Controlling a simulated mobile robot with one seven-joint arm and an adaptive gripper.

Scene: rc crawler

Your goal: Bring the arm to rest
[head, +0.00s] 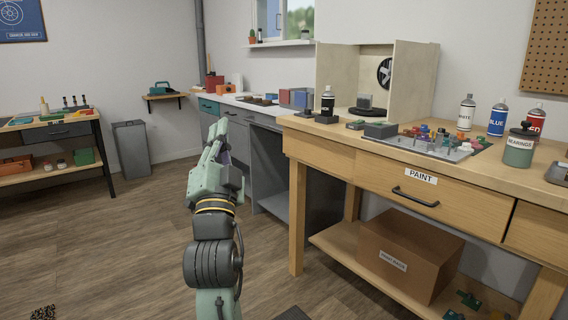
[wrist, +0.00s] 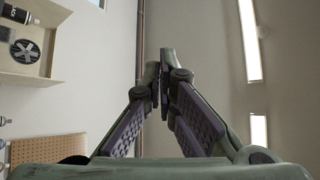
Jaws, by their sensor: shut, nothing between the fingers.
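My gripper (head: 215,139) is raised in front of the benches in the head view, its fingers pointing up. It is left of the wooden paint bench (head: 385,174) and apart from it. In the wrist view my gripper (wrist: 163,62) is shut, its fingertips together with nothing between them. Behind it in that view are the wall and ceiling with bright lights (wrist: 253,55).
The wooden bench carries paint cans (head: 498,118), a grey tray of small parts (head: 430,144) and a spray booth (head: 415,72). A cardboard box (head: 408,255) sits on its lower shelf. A grey bin (head: 131,149) stands at the back left. The floor (head: 135,240) at left is mostly clear.

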